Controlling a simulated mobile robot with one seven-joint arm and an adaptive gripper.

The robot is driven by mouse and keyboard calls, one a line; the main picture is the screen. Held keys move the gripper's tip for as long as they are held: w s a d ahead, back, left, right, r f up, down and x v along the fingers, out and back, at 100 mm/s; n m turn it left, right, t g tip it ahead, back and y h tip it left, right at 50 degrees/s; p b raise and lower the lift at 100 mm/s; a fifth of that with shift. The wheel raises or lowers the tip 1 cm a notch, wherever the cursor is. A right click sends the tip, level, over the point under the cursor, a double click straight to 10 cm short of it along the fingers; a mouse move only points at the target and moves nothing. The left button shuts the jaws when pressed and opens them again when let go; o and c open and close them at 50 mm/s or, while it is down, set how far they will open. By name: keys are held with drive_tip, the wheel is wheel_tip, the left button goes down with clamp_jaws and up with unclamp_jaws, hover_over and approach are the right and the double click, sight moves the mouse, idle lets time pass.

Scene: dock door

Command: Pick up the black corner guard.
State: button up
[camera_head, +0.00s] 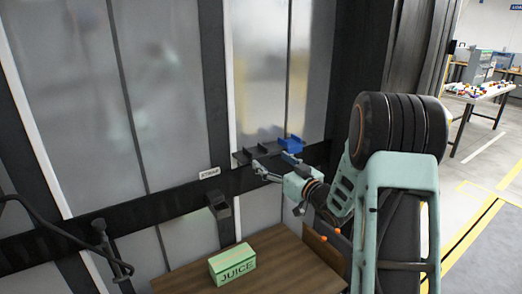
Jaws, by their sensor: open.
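Dark angular shapes, which look like the black corner guard (258,150), sit on a small dark ledge (239,158) on the door frame. They blend with the ledge, so I cannot tell their exact outline or whether they are one piece. A blue piece (291,144) sits at the right end of the same ledge. My gripper (273,164) is open just in front of and below the ledge, its fingers spread and pointing left toward the door. I see nothing between its fingers. I cannot tell whether a finger touches the ledge.
A wooden table (188,282) stands below, with a green box marked JUICE (232,265) on it. A small dark holder (221,208) sticks out from the door frame. A white label (209,173) is left of the ledge. A far table (483,91) stands at the right; floor there is open.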

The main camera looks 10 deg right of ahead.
sight(257, 153)
drive_tip(key=p+x, duration=0.2)
drive_tip(key=x, duration=0.7)
drive_tip(key=shift+w+a+p, duration=0.1)
drive_tip(key=shift+w+p, duration=0.25)
drive_tip(key=shift+p, duration=0.05)
drive_tip(key=c, duration=1.3)
drive_tip(key=shift+r, duration=0.1)
